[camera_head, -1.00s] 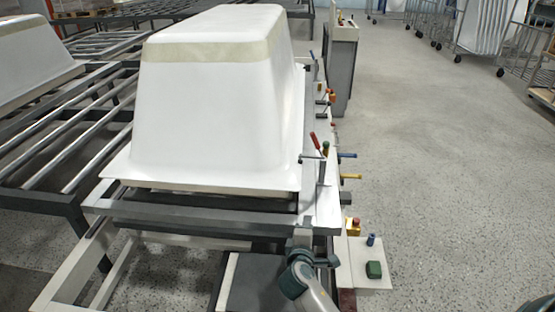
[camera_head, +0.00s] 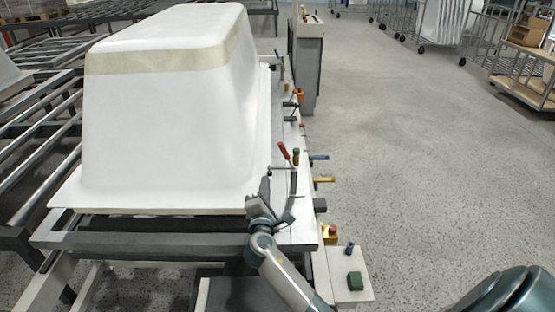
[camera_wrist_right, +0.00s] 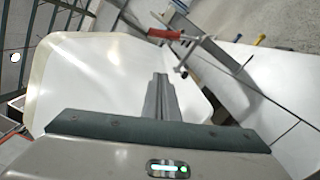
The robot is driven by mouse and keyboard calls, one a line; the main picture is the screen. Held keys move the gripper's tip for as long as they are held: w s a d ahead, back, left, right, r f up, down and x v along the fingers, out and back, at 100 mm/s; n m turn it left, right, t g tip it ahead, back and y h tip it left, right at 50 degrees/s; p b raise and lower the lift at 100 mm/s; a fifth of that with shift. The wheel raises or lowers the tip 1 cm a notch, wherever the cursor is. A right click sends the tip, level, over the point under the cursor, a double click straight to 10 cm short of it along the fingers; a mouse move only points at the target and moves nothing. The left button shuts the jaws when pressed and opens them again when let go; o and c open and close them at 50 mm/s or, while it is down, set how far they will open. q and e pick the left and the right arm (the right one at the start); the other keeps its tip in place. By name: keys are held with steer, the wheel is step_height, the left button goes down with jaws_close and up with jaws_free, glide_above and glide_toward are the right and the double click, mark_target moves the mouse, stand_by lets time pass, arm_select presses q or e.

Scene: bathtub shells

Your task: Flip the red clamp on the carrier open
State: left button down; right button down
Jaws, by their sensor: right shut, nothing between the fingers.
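The clamp with the red handle (camera_head: 285,151) stands on the right edge of the carrier (camera_head: 296,232), beside the white tub shell (camera_head: 165,120). Its handle points up and tilts to the left. In the right wrist view the red handle (camera_wrist_right: 166,34) lies across the top, beyond the fingertips. My right gripper (camera_head: 265,186) is shut and empty, just left of and below the clamp, close to the shell's rim. Its closed fingers (camera_wrist_right: 159,82) point toward the clamp and appear apart from the handle. My left gripper is not in view.
Blue (camera_head: 319,157) and yellow (camera_head: 325,180) levers stick out on the carrier's right side. A small panel (camera_head: 345,289) with a green button (camera_head: 354,281) sits at the front right. Roller tracks (camera_head: 35,130) lie left. Open floor (camera_head: 420,150) spreads to the right.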

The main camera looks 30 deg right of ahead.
steer(key=shift+w+d, duration=0.1)
